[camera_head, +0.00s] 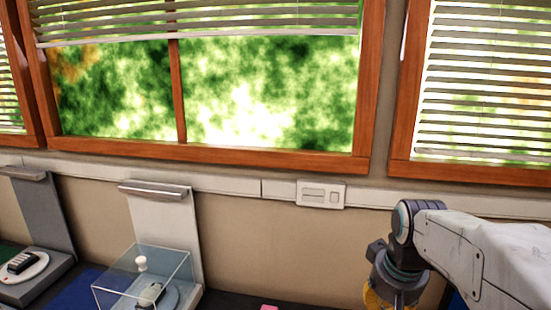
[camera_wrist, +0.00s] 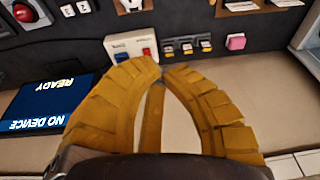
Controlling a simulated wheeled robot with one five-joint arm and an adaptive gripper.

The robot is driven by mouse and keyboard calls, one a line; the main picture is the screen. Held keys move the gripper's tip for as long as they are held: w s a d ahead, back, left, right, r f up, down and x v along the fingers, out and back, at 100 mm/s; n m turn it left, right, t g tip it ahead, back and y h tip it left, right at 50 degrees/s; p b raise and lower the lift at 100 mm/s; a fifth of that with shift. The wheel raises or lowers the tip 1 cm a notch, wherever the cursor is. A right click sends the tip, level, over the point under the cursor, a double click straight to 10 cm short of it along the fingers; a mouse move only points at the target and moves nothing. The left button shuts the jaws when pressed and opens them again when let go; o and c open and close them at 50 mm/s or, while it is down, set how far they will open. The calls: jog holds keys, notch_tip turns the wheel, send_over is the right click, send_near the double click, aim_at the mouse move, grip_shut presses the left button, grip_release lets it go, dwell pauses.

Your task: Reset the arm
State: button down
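My arm (camera_head: 465,250) reaches in from the right edge in the head view, its wrist bent downward. My gripper shows there only as a bit of yellow at the bottom edge (camera_head: 374,299), mostly cut off. In the wrist view, the two yellow segmented fingers of my gripper (camera_wrist: 160,68) curve inward and their tips come together. Nothing is held between them; pale floor shows through the gap behind the tips. The fingers seem to be in front of the dark exhibit counter, apart from the things on it.
In the wrist view, a box with blue and red buttons (camera_wrist: 133,48), switches (camera_wrist: 188,47), a pink block (camera_wrist: 235,42) and a screen reading "READY / NO DEVICE" (camera_wrist: 45,105) lie around. In the head view, a clear case (camera_head: 165,262) stands left, below windows (camera_head: 250,100).

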jog(key=s+a+f+t, duration=0.1)
jog(key=s+a+f, duration=0.1)
jog(key=s, duration=1.5)
jog(key=shift+a+n+t, duration=0.3)
jog(key=shift+a+n, duration=0.1)
jog(key=shift+a, duration=0.05)
